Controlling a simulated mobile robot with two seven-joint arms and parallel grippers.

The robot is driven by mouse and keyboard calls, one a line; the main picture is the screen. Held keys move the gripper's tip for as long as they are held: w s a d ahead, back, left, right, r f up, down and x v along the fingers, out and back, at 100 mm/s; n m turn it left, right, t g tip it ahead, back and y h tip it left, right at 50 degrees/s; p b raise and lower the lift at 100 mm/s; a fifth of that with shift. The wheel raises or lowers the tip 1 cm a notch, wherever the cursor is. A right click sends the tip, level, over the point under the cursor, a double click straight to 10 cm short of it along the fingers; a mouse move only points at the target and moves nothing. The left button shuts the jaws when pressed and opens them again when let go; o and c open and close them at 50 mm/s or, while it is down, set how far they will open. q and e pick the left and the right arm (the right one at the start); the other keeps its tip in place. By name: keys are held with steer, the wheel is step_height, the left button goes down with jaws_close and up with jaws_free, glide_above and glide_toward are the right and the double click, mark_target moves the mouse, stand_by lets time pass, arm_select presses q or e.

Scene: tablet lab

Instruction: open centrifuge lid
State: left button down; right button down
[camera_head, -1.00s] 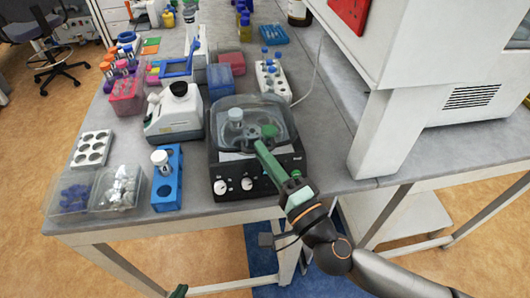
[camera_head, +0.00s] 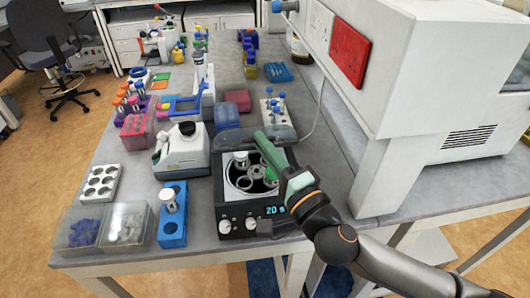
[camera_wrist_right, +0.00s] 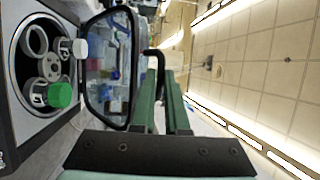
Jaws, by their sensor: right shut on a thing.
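The black centrifuge (camera_head: 257,214) stands at the bench's front edge, with "20 s" on its display. The rotor (camera_head: 251,180) is exposed and holds a white-capped tube (camera_wrist_right: 68,48) and a green-capped tube (camera_wrist_right: 52,94). My right gripper (camera_head: 262,140) reaches over the centrifuge to the raised lid. In the wrist view its green fingers (camera_wrist_right: 162,95) are shut on the lid's black handle (camera_wrist_right: 152,58). My left gripper is not in view.
A white instrument (camera_head: 182,155) and a blue rack with a tube (camera_head: 172,228) stand left of the centrifuge. A white tube rack (camera_head: 277,118) is behind it. A large white machine (camera_head: 430,80) stands to the right. A strip of bench beside its leg is clear.

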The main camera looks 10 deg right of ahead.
steer(key=shift+r, duration=0.3)
steer(key=c, duration=1.1)
jaws_free()
steer(key=shift+s, duration=0.15)
steer(key=shift+o, duration=0.9)
steer(key=shift+f, duration=0.2)
